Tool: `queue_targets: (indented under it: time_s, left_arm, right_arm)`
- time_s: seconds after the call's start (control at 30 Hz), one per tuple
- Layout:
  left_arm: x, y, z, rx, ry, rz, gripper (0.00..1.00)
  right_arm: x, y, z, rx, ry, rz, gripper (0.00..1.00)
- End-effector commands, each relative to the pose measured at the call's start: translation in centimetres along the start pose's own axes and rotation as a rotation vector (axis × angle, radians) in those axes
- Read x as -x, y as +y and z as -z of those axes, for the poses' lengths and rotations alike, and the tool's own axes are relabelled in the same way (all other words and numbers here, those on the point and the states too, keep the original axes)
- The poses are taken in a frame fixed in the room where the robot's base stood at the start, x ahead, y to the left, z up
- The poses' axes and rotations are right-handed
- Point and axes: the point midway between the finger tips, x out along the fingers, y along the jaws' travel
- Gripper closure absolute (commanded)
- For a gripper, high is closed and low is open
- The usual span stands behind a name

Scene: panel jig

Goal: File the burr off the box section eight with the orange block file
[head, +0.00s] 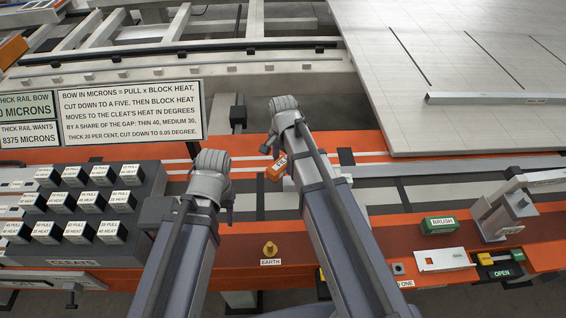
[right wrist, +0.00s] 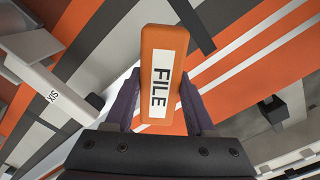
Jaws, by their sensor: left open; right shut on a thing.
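The orange block file (right wrist: 163,50), with FILE on a white label, is between the fingers of my right gripper (right wrist: 160,92). In the head view the file (head: 276,168) hangs below my right gripper (head: 285,150), over the bench's striped middle. My left gripper (head: 226,205) is open over the bench beside the heat blocks; its fingertips are mostly hidden by the wrist. A pale box section marked SIX (right wrist: 45,88) lies at the left of the right wrist view. I cannot make out one marked eight, nor a burr.
Several labelled pull blocks (head: 82,202) stand at the left, below a sign (head: 130,112). A green brush (head: 440,225), a grey clamp-like fixture (head: 508,212) and an OPEN button box (head: 500,268) are at the right. A brass EARTH stud (head: 270,249) stands at the front edge.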

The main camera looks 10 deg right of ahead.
Motion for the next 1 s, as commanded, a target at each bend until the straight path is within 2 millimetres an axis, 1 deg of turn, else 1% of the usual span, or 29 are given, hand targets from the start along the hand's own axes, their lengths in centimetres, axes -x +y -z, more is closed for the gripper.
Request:
queue_targets:
  time_s: [0.17, 0.4, 0.47, 1.0]
  left_arm:
    - [0.6, -0.1, 0.0, 0.000, 0.000, 0.000, 0.50]
    - [2.8, -0.3, -0.2, 0.000, 0.000, 0.000, 0.50]
    - [3.1, -0.3, -0.2, 0.000, 0.000, 0.000, 0.50]
    - [3.0, -0.3, -0.2, 0.000, 0.000, 0.000, 0.50]
  right_arm:
    - [0.6, 0.0, 0.0, 0.000, 0.000, 0.000, 1.00]
    - [2.8, 0.0, 0.0, 0.000, 0.000, 0.000, 1.00]
    - [3.1, 0.0, 0.0, 0.000, 0.000, 0.000, 1.00]
    - [3.0, 0.0, 0.0, 0.000, 0.000, 0.000, 1.00]
